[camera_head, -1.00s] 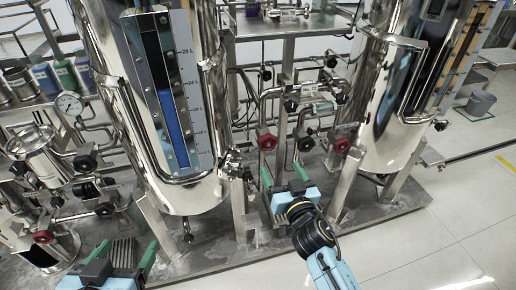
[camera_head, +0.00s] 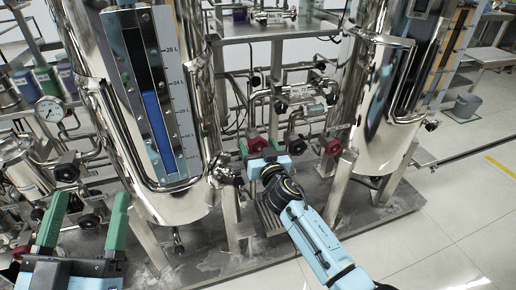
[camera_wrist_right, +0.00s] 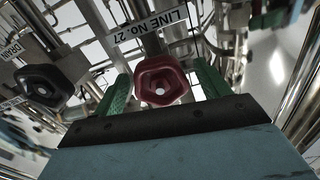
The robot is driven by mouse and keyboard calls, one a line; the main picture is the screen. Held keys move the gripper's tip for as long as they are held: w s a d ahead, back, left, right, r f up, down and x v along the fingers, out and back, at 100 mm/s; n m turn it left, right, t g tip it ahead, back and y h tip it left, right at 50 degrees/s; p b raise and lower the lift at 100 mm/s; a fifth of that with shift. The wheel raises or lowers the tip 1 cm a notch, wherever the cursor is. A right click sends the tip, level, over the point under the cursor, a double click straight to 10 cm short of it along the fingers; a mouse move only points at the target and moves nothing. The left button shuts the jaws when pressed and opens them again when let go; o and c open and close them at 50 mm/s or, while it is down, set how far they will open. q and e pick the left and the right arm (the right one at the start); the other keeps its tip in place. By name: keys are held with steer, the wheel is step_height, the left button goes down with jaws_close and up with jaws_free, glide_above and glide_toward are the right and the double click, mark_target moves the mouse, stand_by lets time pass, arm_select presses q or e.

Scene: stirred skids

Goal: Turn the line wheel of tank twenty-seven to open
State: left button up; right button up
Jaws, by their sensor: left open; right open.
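A red wheel (camera_wrist_right: 162,80) shows in the right wrist view between the two green fingers of my right gripper (camera_wrist_right: 160,82), under a label (camera_wrist_right: 152,27) reading "LINE No. 2" and a hard-to-read last digit. The fingers are open on either side of it; I cannot tell if they touch it. In the head view this red wheel (camera_head: 258,144) sits at my right gripper (camera_head: 261,153), partly hidden. My left gripper (camera_head: 86,215) is open and empty at the lower left, in front of the left tank (camera_head: 185,200). That tank's number is not readable.
A black wheel (camera_wrist_right: 43,86) labelled "DRAIN" is left of the red one. In the head view another black wheel (camera_head: 297,147) and another red wheel (camera_head: 334,147) are to the right. The right tank (camera_head: 385,150) stands beyond.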

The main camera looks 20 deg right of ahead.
arm_select(q)
steer(key=shift+s+r, duration=0.1)
steer(key=shift+r, duration=0.05)
arm_select(e)
steer(key=shift+w, duration=0.1)
steer(key=c, duration=1)
arm_select(q)
steer(key=shift+h, duration=0.3)
arm_select(e)
steer(key=shift+o, duration=0.2)
